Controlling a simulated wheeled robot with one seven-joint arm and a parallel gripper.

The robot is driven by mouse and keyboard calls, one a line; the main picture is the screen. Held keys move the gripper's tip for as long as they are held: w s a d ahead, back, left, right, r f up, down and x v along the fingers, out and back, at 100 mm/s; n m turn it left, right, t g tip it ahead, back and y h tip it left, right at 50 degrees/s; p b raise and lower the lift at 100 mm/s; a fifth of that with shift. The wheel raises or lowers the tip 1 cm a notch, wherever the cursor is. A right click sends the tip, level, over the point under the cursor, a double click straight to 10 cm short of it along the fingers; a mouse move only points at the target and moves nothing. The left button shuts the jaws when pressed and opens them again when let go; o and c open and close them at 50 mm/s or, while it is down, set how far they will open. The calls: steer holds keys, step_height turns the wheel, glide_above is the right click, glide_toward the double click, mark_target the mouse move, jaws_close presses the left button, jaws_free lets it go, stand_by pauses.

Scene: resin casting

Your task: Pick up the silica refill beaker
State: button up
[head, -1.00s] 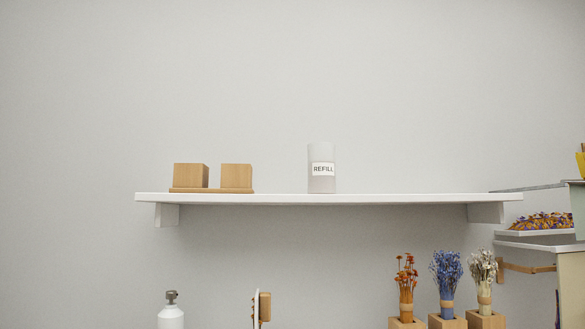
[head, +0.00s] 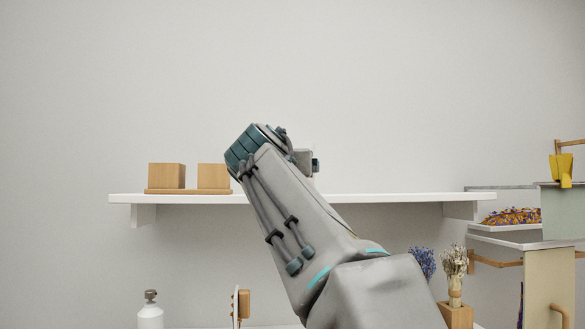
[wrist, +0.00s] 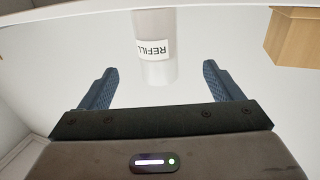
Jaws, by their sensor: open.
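The silica refill beaker (wrist: 155,22) is a pale cylinder with a white "REFILL" label, which reads upside down in the wrist view. My gripper (wrist: 159,67) is open, its two dark blue fingers on either side of the beaker in that picture. Gaps show between the beaker and both fingers, and nothing is held. I cannot tell how deep the beaker lies between the fingers. In the head view my arm hides the beaker and the fingers.
The white wall shelf (head: 400,198) carries two wooden blocks (head: 167,176) on a wooden base, left of my arm. One block (wrist: 295,40) shows at the wrist view's right. Dried flowers (head: 454,263), a white bottle (head: 150,316) and a yellow container (head: 561,170) are elsewhere.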

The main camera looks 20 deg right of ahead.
steer(key=shift+d+f+p+x, duration=0.15)
steer(key=shift+p+x, duration=0.65)
steer(key=shift+x, duration=1)
steer(key=shift+f+p+x, duration=0.2)
steer(key=shift+p+x, duration=0.6)
steer(key=shift+x, duration=1)
steer(key=shift+d+f+p+x, duration=0.15)
steer(key=shift+p+x, duration=0.65)
steer(key=shift+x, duration=1)
steer(key=shift+s+a, duration=0.1)
steer(key=shift+s, duration=0.1)
steer(key=c, duration=1.2)
